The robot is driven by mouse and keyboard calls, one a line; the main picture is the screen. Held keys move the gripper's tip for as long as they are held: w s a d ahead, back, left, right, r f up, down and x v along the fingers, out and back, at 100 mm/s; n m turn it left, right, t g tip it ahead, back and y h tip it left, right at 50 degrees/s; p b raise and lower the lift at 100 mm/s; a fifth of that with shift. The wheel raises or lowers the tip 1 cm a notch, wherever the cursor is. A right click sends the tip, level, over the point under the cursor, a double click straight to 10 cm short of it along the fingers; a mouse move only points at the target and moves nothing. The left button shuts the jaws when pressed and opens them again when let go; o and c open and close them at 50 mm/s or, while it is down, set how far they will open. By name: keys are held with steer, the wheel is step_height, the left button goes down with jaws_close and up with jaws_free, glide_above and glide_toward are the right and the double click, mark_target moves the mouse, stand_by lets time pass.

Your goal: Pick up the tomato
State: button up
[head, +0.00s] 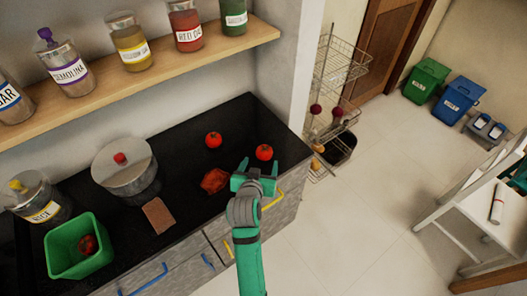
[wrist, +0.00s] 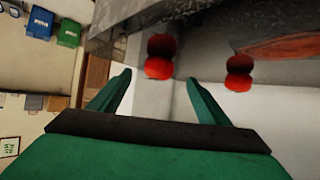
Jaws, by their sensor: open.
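Two red tomatoes stand apart on the black counter: a right one (head: 264,152) near its right end and another (head: 213,140) farther left and back. A third tomato (head: 87,243) lies in a green bin (head: 62,268). My gripper (head: 259,165) is open and empty, just in front of the right tomato. The wrist view appears upside down; there the right tomato (wrist: 158,68) shows between the fingertips (wrist: 159,77), beyond them. The other tomato (wrist: 238,83) is outside the fingers to the right. Both seem mirrored in the glossy counter.
A crumpled red item (head: 214,181) lies left of my gripper. A lidded pot (head: 125,170), a brown slab (head: 158,215) and a jar (head: 38,196) stand farther left. A shelf (head: 150,74) with jars hangs above. A wire rack (head: 340,68) stands beyond the counter's right end.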

mark_target(263, 157)
steer(key=shift+x, duration=4.1)
steer(key=shift+d, duration=0.1)
steer(key=shift+r, duration=0.1)
steer(key=c, duration=0.9)
steer(key=shift+c, duration=1.4)
